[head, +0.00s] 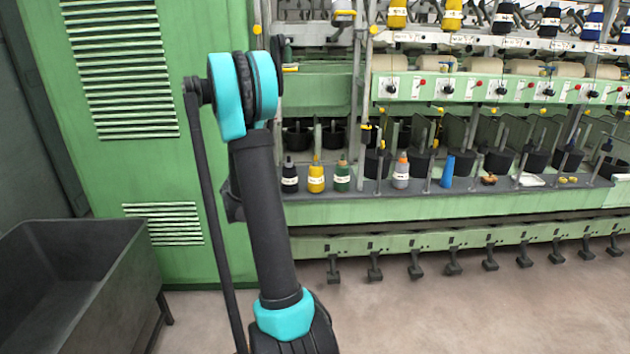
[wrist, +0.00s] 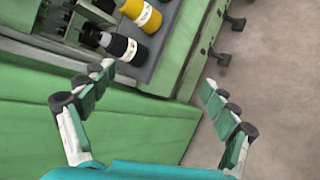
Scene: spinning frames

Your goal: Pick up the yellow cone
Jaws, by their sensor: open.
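The yellow cone (head: 316,177) stands upright on the machine's grey ledge, between a black cone (head: 290,177) and a green cone (head: 342,177). In the wrist view the yellow cone (wrist: 142,14) shows at the top, partly cut off by the frame edge, with the black cone (wrist: 122,46) nearer to me. My gripper (wrist: 152,88) is open and empty, its fingers wide apart. Both cones lie beyond the fingertips. In the head view my arm stands just left of the cones, and the gripper itself cannot be made out.
A grey-and-orange cone (head: 401,171) and a blue cone (head: 447,172) stand further right on the ledge (head: 385,188). Thin upright posts rise along it. A green cabinet (head: 170,90) is behind my arm, and a dark bin (head: 80,290) stands at left. The floor at right is clear.

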